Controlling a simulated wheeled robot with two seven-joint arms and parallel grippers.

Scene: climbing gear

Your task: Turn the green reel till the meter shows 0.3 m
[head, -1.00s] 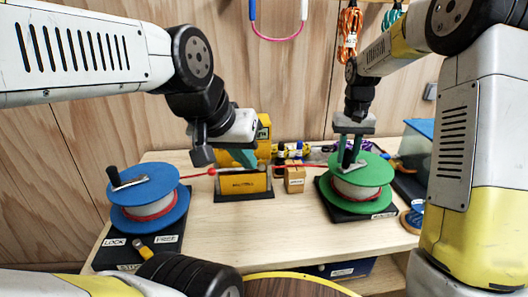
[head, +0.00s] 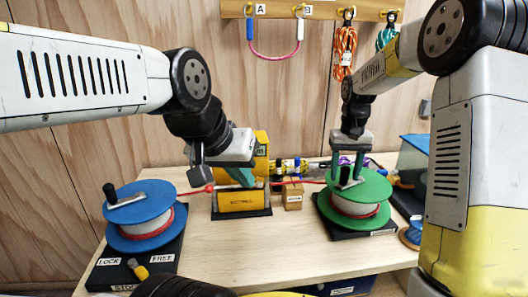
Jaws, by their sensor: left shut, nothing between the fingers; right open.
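The green reel (head: 376,185) stands on a dark base at the right of the table, with a pale drum and red cord between its flanges. Its upright black crank knob (head: 345,176) is between the fingers of my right gripper (head: 348,174), which is open around it. My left gripper (head: 245,180) is shut and empty, just above and in front of the yellow box (head: 241,201) in the middle. A taller yellow unit (head: 262,140), perhaps the meter, stands behind and is partly hidden by that gripper; no reading is legible.
A blue reel (head: 125,212) with a crank stands at the left; its base has LOCK and FREE labels and a yellow-tipped lever (head: 139,269). A red cord with a red bead (head: 209,188) runs toward the box.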

